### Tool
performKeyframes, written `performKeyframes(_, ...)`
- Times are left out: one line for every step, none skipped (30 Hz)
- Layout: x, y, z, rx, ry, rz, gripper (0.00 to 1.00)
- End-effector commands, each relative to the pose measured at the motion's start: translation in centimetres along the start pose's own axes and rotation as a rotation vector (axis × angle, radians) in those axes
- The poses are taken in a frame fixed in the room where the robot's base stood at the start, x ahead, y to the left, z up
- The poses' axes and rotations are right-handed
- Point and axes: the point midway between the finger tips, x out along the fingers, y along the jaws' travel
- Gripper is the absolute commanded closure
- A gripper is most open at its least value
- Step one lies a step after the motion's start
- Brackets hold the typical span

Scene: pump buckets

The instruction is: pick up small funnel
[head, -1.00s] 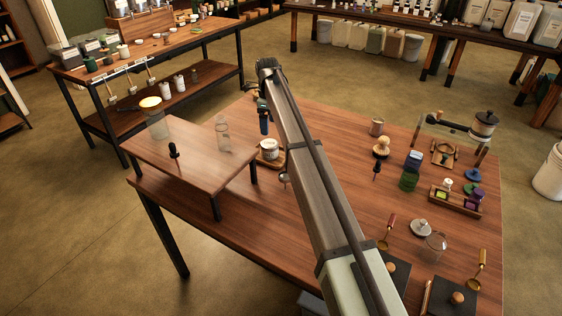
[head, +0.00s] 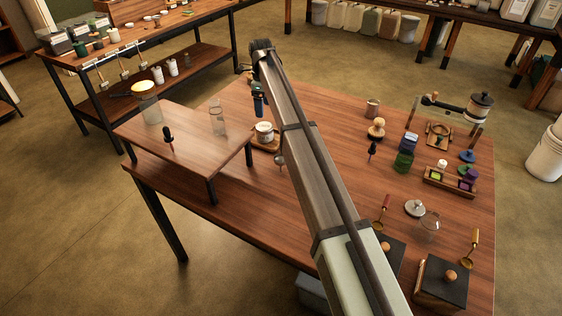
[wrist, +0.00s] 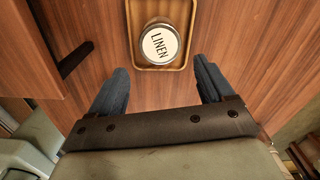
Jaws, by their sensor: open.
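I cannot pick out the small funnel with certainty in either view. A small metallic item (head: 280,162) shows beside my arm, partly hidden by it and too small to name. My gripper (wrist: 161,68) is open and empty, its two blue fingers spread wide in the wrist view. A white-lidded jar marked LINEN (wrist: 159,43) stands on a wooden tray (wrist: 178,66) just beyond the fingertips. In the head view, my gripper (head: 258,104) hangs above the back of the table, close to that jar (head: 264,132).
A low raised stand (head: 185,150) at left bears a glass jar (head: 150,110), a clear bottle (head: 217,120) and a dark dropper (head: 168,136). My arm hides the middle.

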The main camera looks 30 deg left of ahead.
Motion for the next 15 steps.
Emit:
performKeyframes(0.0,0.0,0.0,0.000,0.000,0.000,0.19)
performKeyframes(0.0,0.0,0.0,0.000,0.000,0.000,0.19)
performKeyframes(0.0,-0.1,-0.1,0.001,0.000,0.000,0.19)
performKeyframes(-0.2,-0.1,-0.2,0.003,-0.001,-0.002,0.19)
performKeyframes(-0.5,-0.1,-0.4,0.004,-0.002,-0.004,0.19)
performKeyframes(-0.8,0.2,-0.8,0.006,-0.005,-0.008,0.19)
performKeyframes(-1.0,0.7,-1.2,0.007,-0.006,-0.010,0.19)
performKeyframes(-1.2,1.2,-1.7,0.008,-0.008,-0.013,0.19)
performKeyframes(-1.4,2.2,-2.5,0.010,-0.010,-0.017,0.19)
performKeyframes(-1.6,3.2,-3.2,0.011,-0.012,-0.020,0.19)
performKeyframes(-1.8,4.2,-4.0,0.013,-0.015,-0.024,0.19)
performKeyframes(-1.9,5.9,-5.1,0.015,-0.017,-0.028,0.19)
performKeyframes(-2.1,7.1,-6.0,0.017,-0.018,-0.030,0.19)
performKeyframes(-2.1,8.3,-6.8,0.030,-0.018,-0.030,0.19)
performKeyframes(-2.1,9.9,-7.8,0.048,-0.019,-0.030,0.19)
